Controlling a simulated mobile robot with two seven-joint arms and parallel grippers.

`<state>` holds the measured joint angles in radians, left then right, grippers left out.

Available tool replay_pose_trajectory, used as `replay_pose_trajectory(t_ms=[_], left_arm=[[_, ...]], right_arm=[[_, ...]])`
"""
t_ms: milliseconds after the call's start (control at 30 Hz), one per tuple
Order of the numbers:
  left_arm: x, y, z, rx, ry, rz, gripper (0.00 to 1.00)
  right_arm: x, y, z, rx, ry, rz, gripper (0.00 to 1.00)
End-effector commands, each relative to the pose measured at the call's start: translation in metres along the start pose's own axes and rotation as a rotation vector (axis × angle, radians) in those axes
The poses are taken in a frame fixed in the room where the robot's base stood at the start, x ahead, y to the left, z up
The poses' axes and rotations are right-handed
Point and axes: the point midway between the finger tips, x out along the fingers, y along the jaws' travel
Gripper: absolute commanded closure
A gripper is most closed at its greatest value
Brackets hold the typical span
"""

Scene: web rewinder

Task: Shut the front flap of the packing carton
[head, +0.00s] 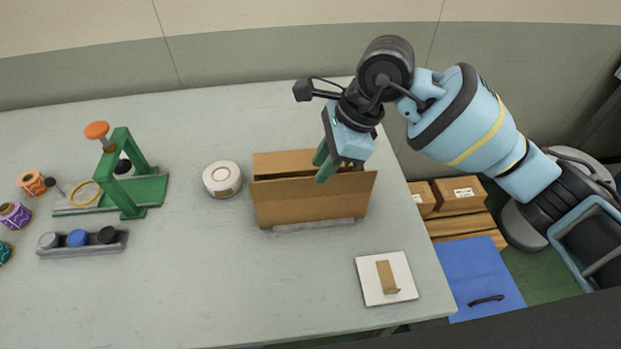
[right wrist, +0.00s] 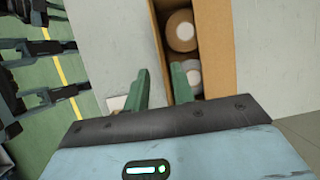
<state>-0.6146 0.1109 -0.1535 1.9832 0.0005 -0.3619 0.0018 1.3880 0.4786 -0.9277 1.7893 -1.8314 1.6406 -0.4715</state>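The brown packing carton (head: 312,203) stands on the table in the middle of the head view. A rear panel or flap (head: 283,163) shows behind a narrow dark gap along its top. The right wrist view shows the carton (right wrist: 215,45) partly open, with rolls (right wrist: 181,31) inside. I cannot tell the front flap from the front wall for sure. My right gripper (head: 326,165) is over the top of the carton, right of its middle. Its fingers (right wrist: 160,88) are apart and look empty, near the carton's edge; contact is unclear. My left gripper is not in view.
A white roll (head: 222,179) stands left of the carton. A white pad (head: 386,278) with a brown piece lies at front right. A green press (head: 127,180), a grey tray (head: 82,242) and coloured spools (head: 15,214) are farther left. Small cartons (head: 459,193) sit beyond the table's right edge.

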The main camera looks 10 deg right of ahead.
Motion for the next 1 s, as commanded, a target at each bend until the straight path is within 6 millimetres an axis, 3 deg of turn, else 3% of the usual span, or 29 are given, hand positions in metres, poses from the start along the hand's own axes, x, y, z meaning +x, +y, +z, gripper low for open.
replay_pose_trajectory(t_ms=[200,400,767,1000], left_arm=[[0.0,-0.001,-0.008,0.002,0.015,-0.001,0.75],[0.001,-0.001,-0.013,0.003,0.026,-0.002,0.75],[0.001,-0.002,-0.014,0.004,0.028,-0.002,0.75],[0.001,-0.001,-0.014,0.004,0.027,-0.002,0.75]], right_arm=[[0.034,0.001,0.001,0.001,-0.001,0.002,0.75],[0.055,0.0,0.001,0.0,-0.002,0.001,0.75],[0.06,0.0,0.001,-0.001,-0.001,-0.001,0.75],[0.06,0.0,0.001,-0.001,-0.001,-0.001,1.0]])
